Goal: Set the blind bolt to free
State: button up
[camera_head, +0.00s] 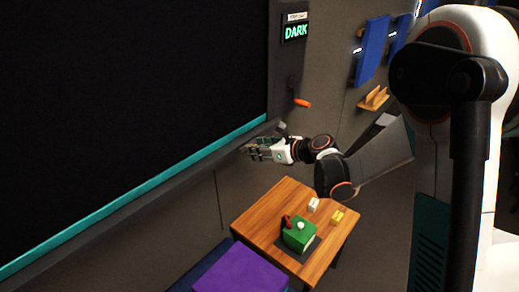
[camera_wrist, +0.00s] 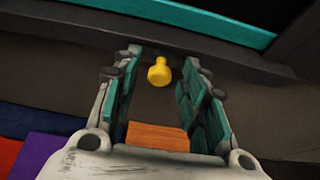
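A yellow knob (camera_wrist: 159,72), possibly the blind bolt, shows in the wrist view just under the dark ledge. It lies between the two spread fingers of my gripper (camera_wrist: 160,75), toward their tips, with a visible gap on each side. In the head view my gripper (camera_head: 249,150) is at the ledge below the large black blind (camera_head: 120,90), close to its lower right corner. The blind has a teal bottom edge (camera_head: 150,202). The knob cannot be made out in the head view. No label for the bolt's setting is visible.
A lit "DARK" sign (camera_head: 295,31) hangs right of the blind, above an orange-handled lever (camera_head: 302,103). Below my gripper stands a wooden table (camera_head: 262,217) with a green box (camera_head: 299,235) and small blocks. A purple block (camera_head: 240,272) is in front. Blue panels (camera_head: 371,50) hang on the right wall.

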grip_shut()
jog(key=shift+w+d, duration=1.6)
grip_release()
jog(key=v, duration=1.2)
jog(key=shift+r, duration=0.1)
